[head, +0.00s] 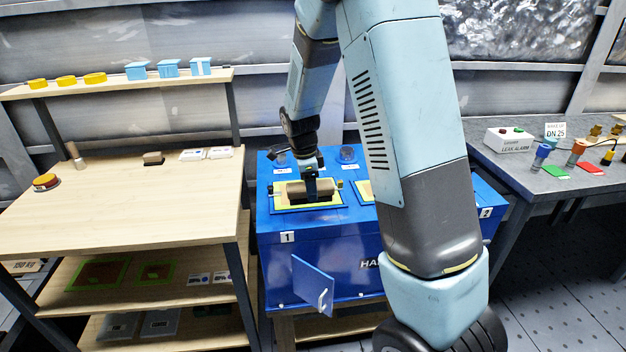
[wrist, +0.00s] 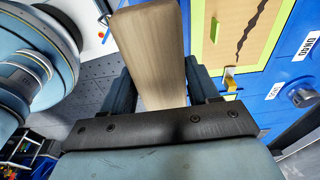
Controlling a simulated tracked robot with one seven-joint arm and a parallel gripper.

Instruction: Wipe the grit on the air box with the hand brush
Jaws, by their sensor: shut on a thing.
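The blue air box (head: 285,260) stands in the middle of the head view, with a tan, yellow-green-edged panel (head: 279,197) on its top near label 1. My gripper (head: 311,176) is over this panel, shut on the hand brush (head: 308,191), which shows as a brown wooden block. In the wrist view the brush's pale wooden body (wrist: 156,55) lies between the two fingers of my gripper (wrist: 163,85). The tan panel (wrist: 243,35) there bears a dark jagged line. Grit cannot be made out clearly, and I cannot tell whether the brush touches the panel.
A second panel (head: 366,190) is partly hidden behind my arm. A small blue door (head: 313,284) hangs open at the box front. A grey bench (head: 545,190) with colored fittings stands right.

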